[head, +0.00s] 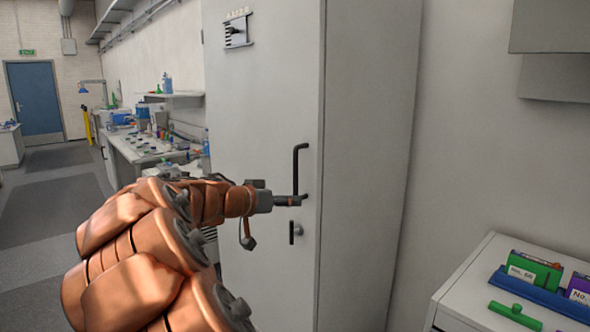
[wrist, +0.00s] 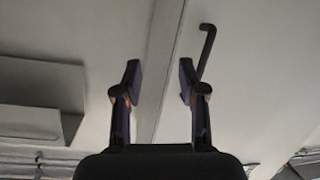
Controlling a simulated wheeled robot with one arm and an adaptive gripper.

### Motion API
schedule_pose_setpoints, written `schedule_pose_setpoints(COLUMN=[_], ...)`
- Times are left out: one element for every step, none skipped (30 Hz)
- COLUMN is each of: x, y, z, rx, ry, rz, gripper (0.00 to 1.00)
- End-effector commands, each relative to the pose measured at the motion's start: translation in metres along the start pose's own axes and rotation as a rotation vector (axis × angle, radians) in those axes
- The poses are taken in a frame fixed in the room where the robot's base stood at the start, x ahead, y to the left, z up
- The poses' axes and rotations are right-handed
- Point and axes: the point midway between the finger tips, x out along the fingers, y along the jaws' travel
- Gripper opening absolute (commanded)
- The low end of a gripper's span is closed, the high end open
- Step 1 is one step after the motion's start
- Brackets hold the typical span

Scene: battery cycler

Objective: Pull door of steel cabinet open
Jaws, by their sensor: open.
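The steel cabinet (head: 365,170) is tall and light grey. Its door (head: 255,110) is the face to the left of the vertical edge and looks shut. A black bar handle (head: 297,160) is on the door near that edge, above a small lock plate (head: 295,231). My gripper (head: 291,200) is at the handle's lower end in the head view. In the wrist view my gripper (wrist: 160,78) is open, and the cabinet's edge shows between its fingers. There the handle (wrist: 206,50) shows beside the right finger, not between the fingers; the finger hides part of it. Contact cannot be told.
A white cabinet (head: 465,280) at the lower right carries a blue tray (head: 540,298) with labelled boxes and a green handle-like piece (head: 515,316). A cluttered bench (head: 140,150) stands behind on the left. The grey floor (head: 50,210) at the far left is clear.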

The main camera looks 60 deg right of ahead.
Motion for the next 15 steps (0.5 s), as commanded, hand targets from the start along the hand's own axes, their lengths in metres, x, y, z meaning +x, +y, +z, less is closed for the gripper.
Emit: schedule_pose_setpoints(x=[0.012, 0.016, 0.022, 0.026, 0.029, 0.032, 0.034, 0.036, 0.038, 0.039, 0.040, 0.041, 0.042, 0.044, 0.046], y=[-0.010, -0.017, -0.026, -0.032, -0.037, -0.045, -0.050, -0.055, -0.059, -0.062, -0.064, -0.067, -0.068, -0.068, -0.068], z=[-0.016, -0.025, -0.036, -0.043, -0.049, -0.057, -0.061, -0.065, -0.068, -0.070, -0.072, -0.074, -0.076, -0.077, -0.079], rx=[0.042, 0.068, 0.100, 0.121, 0.141, 0.163, 0.179, 0.191, 0.204, 0.211, 0.218, 0.225, 0.228, 0.230, 0.233], ry=[0.060, 0.095, 0.137, 0.165, 0.192, 0.222, 0.239, 0.255, 0.272, 0.283, 0.290, 0.298, 0.303, 0.305, 0.307], rz=[0.010, 0.009, 0.005, 0.000, -0.006, -0.017, -0.025, -0.032, -0.040, -0.045, -0.049, -0.053, -0.055, -0.056, -0.056], gripper=[0.41, 0.41, 0.41, 0.41, 0.41, 0.41, 0.41, 0.41, 0.41, 0.41, 0.41, 0.41, 0.41, 0.41, 0.41])
